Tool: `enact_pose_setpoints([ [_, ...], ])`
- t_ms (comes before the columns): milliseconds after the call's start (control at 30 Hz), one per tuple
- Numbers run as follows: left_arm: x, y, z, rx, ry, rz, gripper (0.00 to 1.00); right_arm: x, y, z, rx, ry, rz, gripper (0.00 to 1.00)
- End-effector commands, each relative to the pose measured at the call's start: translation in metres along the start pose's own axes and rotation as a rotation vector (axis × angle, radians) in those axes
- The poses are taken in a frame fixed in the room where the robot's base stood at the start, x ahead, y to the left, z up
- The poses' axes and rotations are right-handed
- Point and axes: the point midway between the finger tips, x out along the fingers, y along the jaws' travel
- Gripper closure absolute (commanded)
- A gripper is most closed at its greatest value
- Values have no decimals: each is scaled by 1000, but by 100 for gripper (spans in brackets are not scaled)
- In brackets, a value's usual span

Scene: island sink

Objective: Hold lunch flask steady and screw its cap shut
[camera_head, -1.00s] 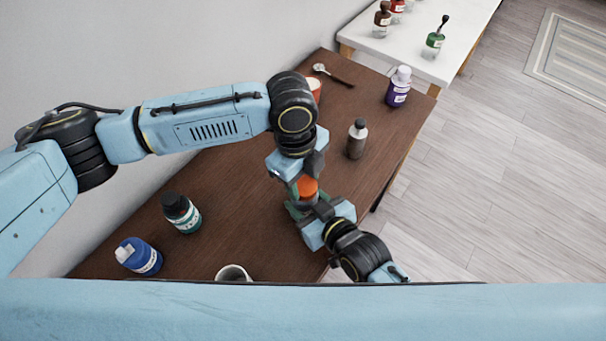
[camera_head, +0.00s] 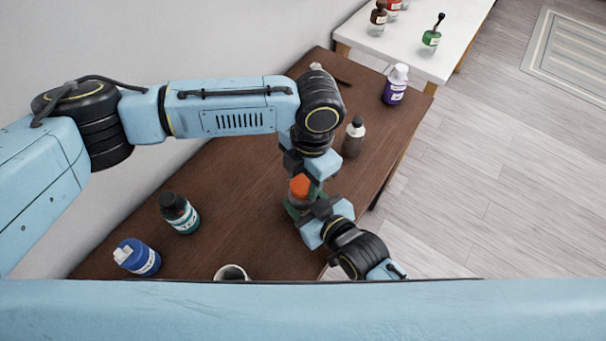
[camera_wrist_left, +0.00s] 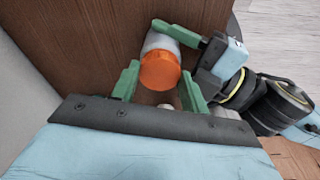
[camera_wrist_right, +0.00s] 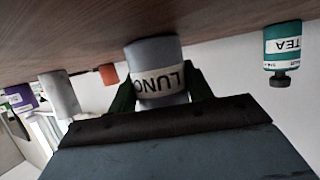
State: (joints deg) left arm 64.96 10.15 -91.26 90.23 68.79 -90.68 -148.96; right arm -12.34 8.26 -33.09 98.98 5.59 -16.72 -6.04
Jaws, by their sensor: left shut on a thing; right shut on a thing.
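The grey lunch flask (camera_wrist_right: 158,75) stands on the brown table, its white "LUNC…" label upside down in the right wrist view. Its orange cap (camera_head: 300,187) is on top; it also shows in the left wrist view (camera_wrist_left: 160,70). My right gripper (camera_head: 303,207) is shut around the flask body, with a green finger on each side. My left gripper (camera_wrist_left: 158,78) is above, shut on the orange cap with green fingers either side. Whether the cap sits fully down cannot be told.
A grey bottle (camera_head: 353,137) and purple bottle (camera_head: 395,85) stand farther back on the table (camera_head: 240,200). A teal tea jar (camera_head: 180,213), blue jar (camera_head: 137,257) and white mug (camera_head: 232,272) stand left and near. A white table (camera_head: 400,45) holds more small bottles.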

Motion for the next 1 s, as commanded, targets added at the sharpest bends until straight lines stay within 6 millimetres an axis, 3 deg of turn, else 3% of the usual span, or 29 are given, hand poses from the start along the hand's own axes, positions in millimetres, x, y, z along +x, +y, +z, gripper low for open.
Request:
enact_pose_setpoints([
  [100, -2, -1, 1, 235, -3, 33, 76, 0, 0, 0, 0, -1, 0, 100],
  [267, -2, -2, 0, 451, -3, 58, 76, 0, 0, 0, 0, -1, 0, 100],
  [633, 0, -3, 0, 501, -2, 60, 76, 0, 0, 0, 0, -2, -1, 100],
  [667, 0, -3, 0, 501, -2, 60, 52, 0, 0, 1, 0, -2, -1, 100],
  [800, 0, -3, 0, 500, -1, 59, 34, 0, 0, 1, 0, -2, -1, 100],
  [1000, 0, -4, -1, 501, 0, 56, 34, 0, 0, 0, 0, -2, 0, 100],
])
